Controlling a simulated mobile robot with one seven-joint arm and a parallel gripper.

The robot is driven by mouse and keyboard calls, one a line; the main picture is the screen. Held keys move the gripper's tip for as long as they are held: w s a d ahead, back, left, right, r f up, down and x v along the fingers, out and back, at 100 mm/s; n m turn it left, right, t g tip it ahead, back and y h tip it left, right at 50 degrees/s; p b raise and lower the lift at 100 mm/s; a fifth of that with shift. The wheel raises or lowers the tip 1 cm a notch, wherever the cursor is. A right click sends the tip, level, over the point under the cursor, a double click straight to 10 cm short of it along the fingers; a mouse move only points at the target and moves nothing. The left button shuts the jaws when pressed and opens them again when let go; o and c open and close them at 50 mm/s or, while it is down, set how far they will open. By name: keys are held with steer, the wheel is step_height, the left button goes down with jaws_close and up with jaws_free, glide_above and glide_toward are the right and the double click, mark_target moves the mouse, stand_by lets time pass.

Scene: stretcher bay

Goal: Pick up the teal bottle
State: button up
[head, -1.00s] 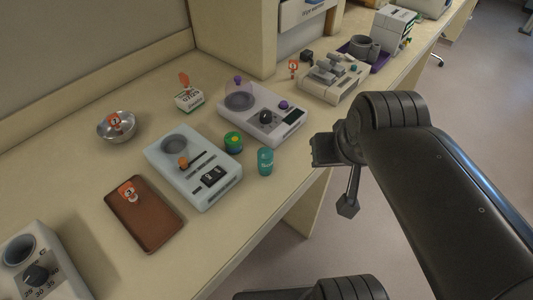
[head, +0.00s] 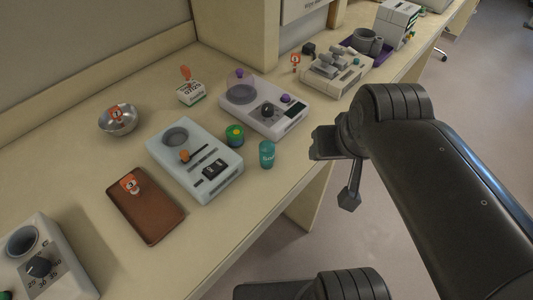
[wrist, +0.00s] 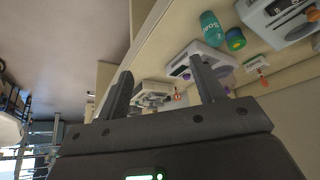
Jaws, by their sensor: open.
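The teal bottle (head: 267,154) stands upright on the counter near its front edge in the head view, just right of the pale blue-grey device. In the wrist view the teal bottle (wrist: 211,28) shows at the upper right, with light lettering on its side. My gripper (wrist: 163,88) is open in the wrist view, with nothing between its two fingers. The bottle lies beyond the fingers and to their right, apart from them.
A green jar with a yellow top (head: 235,134) stands close behind the bottle. The pale device (head: 196,160) is to its left and a white device with a dark knob (head: 264,108) behind it. A brown tray (head: 148,215) and a metal bowl (head: 118,120) lie farther left.

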steer(key=m+g, duration=0.3)
steer(key=g, duration=0.3)
glide_above(267, 152)
steer(key=w, duration=0.2)
steer(key=f, duration=0.6)
steer(key=shift+d+f, duration=0.15)
steer(key=shift+d, duration=0.15)
steer(key=shift+w+a+f, duration=0.1)
steer(key=shift+a+f, duration=0.05)
steer(key=shift+f, duration=0.1)
step_height(267, 152, down, 10)
steer(key=shift+a+f, duration=0.1)
steer(key=shift+f, duration=0.15)
steer(key=c, duration=1.1)
steer(key=shift+r, duration=0.15)
